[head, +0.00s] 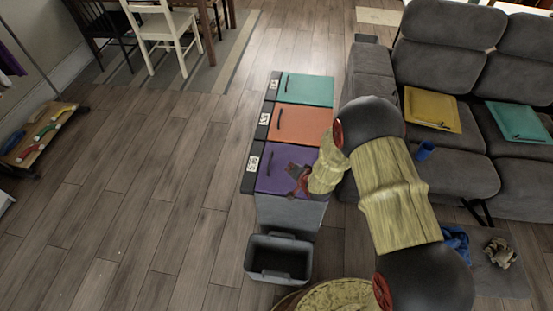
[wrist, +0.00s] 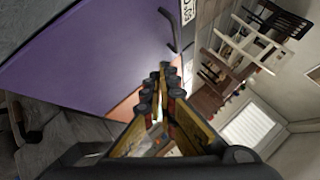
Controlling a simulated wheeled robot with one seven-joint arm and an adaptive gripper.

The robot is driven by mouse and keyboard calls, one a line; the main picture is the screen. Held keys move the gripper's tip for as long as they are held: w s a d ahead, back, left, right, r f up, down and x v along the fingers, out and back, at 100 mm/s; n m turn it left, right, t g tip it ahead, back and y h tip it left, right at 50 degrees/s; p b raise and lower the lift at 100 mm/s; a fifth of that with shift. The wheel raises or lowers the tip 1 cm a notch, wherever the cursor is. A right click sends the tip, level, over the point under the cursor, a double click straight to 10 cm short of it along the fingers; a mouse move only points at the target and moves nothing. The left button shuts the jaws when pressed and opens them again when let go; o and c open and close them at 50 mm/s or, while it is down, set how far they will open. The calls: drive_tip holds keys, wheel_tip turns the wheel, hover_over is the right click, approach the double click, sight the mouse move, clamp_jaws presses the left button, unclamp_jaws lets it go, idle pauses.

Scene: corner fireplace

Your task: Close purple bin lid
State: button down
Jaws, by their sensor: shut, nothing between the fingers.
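The purple bin lid (head: 272,174) lies at the near end of a row of bins in the head view. It looks flat and level with the other lids; I cannot tell whether a small gap remains. Its dark bar handle shows on the left part. The purple lid (wrist: 85,55) fills the upper left of the wrist view, with its handle (wrist: 170,30) beyond the fingers. My gripper (head: 294,174) is over the right part of the lid, hiding some of it. Its fingers (wrist: 161,85) are together and empty in the wrist view. Contact with the lid is unclear.
An orange lid (head: 292,124) and a teal lid (head: 308,90) lie behind the purple one, both down. An open grey bin (head: 278,257) stands in front. A grey sofa (head: 455,170) is close on the right. Wood floor (head: 150,180) is clear on the left.

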drive_tip(key=shift+n+t, duration=0.5)
drive_tip(key=shift+n, duration=0.4)
drive_tip(key=b+x, duration=0.1)
drive_tip(key=x, duration=0.3)
drive_tip(key=a+b+x, duration=0.1)
drive_tip(key=b+x, duration=0.1)
drive_tip(key=x, duration=0.2)
drive_tip(key=a+r+b+x, duration=0.1)
drive_tip(key=x, duration=0.3)
drive_tip(key=shift+w+b, duration=0.3)
drive_tip(key=shift+w+a+f, duration=0.1)
drive_tip(key=shift+a+f, duration=0.3)
